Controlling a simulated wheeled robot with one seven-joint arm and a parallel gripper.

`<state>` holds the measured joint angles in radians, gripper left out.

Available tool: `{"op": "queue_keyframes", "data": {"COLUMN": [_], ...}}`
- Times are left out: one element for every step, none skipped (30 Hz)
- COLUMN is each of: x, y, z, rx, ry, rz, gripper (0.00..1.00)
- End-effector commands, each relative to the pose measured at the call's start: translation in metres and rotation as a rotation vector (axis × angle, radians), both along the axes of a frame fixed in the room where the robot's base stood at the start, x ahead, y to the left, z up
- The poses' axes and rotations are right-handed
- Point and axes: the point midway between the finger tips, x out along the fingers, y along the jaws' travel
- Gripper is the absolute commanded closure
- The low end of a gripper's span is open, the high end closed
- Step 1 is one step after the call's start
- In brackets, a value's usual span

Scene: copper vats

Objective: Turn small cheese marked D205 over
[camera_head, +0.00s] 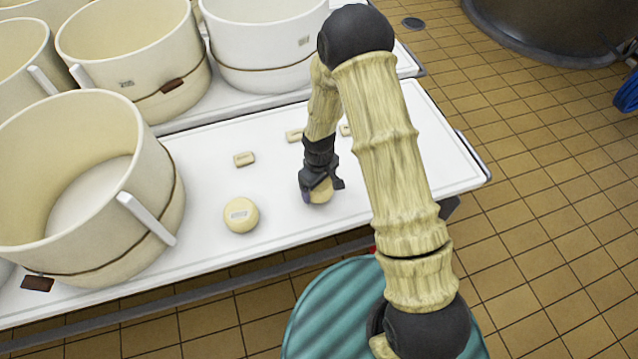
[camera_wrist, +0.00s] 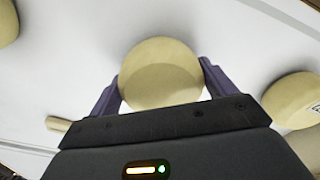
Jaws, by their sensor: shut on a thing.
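My gripper (camera_head: 320,190) is shut on a small round pale-yellow cheese (camera_head: 321,193) at the white table. In the wrist view the cheese (camera_wrist: 160,75) sits between the two purple fingers of my gripper (camera_wrist: 161,84); its visible face is plain, with no label showing. I cannot tell whether it touches the table. A second small cheese (camera_head: 241,215), with a pale label on top, lies to the left in the head view. Its lettering is too small to read, so I cannot tell which cheese is D205.
Small pale blocks (camera_head: 244,159) lie behind the cheeses on the white table (camera_head: 215,265). A large cream tub (camera_head: 95,200) stands at the left, with more tubs (camera_head: 135,50) behind. The table is bare between the two cheeses. A teal ridged round thing (camera_head: 335,310) is below the front edge.

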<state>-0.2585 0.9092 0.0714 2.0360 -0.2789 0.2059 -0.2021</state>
Motion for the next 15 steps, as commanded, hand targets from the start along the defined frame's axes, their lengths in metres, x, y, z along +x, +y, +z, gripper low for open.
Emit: {"op": "queue_keyframes", "data": {"x": [0.0004, 0.0004, 0.0004, 0.0004, 0.0004, 0.0004, 0.0004, 0.0004, 0.0004, 0.0004, 0.0004, 0.0004, 0.0004, 0.0004, 0.0004], "y": [0.0001, 0.0002, 0.0001, 0.0001, 0.0001, 0.0001, 0.0001, 0.0001, 0.0002, 0.0001, 0.0001, 0.0001, 0.0001, 0.0001, 0.0001], "z": [-0.0006, -0.0009, -0.0014, -0.0017, -0.002, -0.0024, -0.0028, -0.0031, -0.0035, -0.0039, -0.0042, -0.0046, -0.0049, -0.0053, -0.0057], "rx": [0.0, 0.0, 0.0, 0.0, 0.0, 0.0, 0.0, 0.0, 0.0, 0.0, 0.0, 0.0, 0.0, 0.0, 0.0], "ry": [-0.001, -0.001, -0.001, -0.001, -0.001, -0.001, -0.001, -0.001, -0.001, -0.001, -0.001, -0.001, -0.001, -0.001, -0.001], "rz": [0.0, 0.0, 0.0, 0.0, 0.0, 0.0, 0.0, 0.0, 0.0, 0.0, 0.0, 0.0, 0.0, 0.0, 0.0], "gripper": [0.58, 0.58, 0.58, 0.58, 0.58, 0.58, 0.58, 0.58, 0.58, 0.58, 0.58, 0.58, 0.58, 0.58, 0.58]}}
